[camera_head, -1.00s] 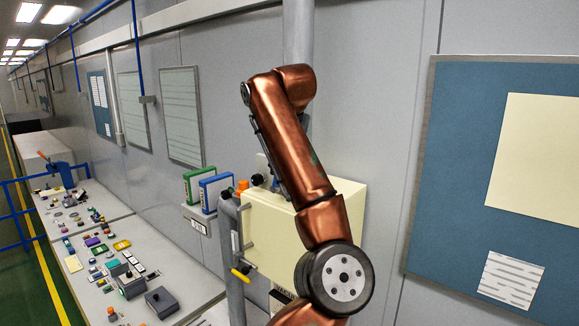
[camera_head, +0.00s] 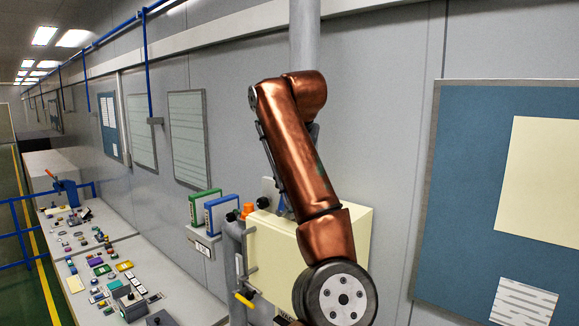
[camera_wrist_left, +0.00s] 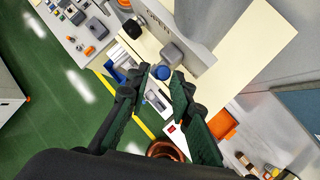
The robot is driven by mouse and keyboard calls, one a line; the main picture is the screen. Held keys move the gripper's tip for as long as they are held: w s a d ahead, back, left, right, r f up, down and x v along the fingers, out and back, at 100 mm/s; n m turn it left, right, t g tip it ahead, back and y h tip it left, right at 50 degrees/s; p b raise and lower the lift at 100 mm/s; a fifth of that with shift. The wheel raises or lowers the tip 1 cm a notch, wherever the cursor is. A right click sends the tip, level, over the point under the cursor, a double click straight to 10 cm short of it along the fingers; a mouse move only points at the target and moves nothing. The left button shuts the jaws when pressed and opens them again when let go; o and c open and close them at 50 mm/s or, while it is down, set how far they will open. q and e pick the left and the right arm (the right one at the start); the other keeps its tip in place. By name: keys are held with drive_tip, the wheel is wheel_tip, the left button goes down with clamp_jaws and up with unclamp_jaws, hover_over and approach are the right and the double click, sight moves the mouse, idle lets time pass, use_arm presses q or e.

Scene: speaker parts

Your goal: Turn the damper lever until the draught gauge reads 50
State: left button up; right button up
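The cream cabinet (camera_head: 270,250) stands against the wall, partly hidden by my copper arm in the head view. On top are a black knob (camera_head: 263,202) and a small blue part (camera_head: 281,206) beside the arm. In the left wrist view, a blue knob (camera_wrist_left: 162,72) sits by a grey block (camera_wrist_left: 172,54) on the cabinet top, probably the damper lever's grip. My left gripper (camera_wrist_left: 161,74) is open, its fingertips on either side of the blue knob; I cannot tell whether they touch it. No gauge reading is legible. My right gripper is not in view.
Green and blue binders (camera_head: 222,214) stand left of the cabinet. A yellow-handled valve (camera_head: 244,300) sticks out at its left side. A long grey bench (camera_head: 170,275) with several small parts runs along the wall. A blue board (camera_head: 465,180) hangs at right.

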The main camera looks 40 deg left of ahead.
use_arm(q)
drive_tip(key=v, duration=0.7)
drive_tip(key=shift+r, duration=0.25)
drive_tip(key=shift+s+d, duration=0.15)
drive_tip(key=shift+s, duration=0.05)
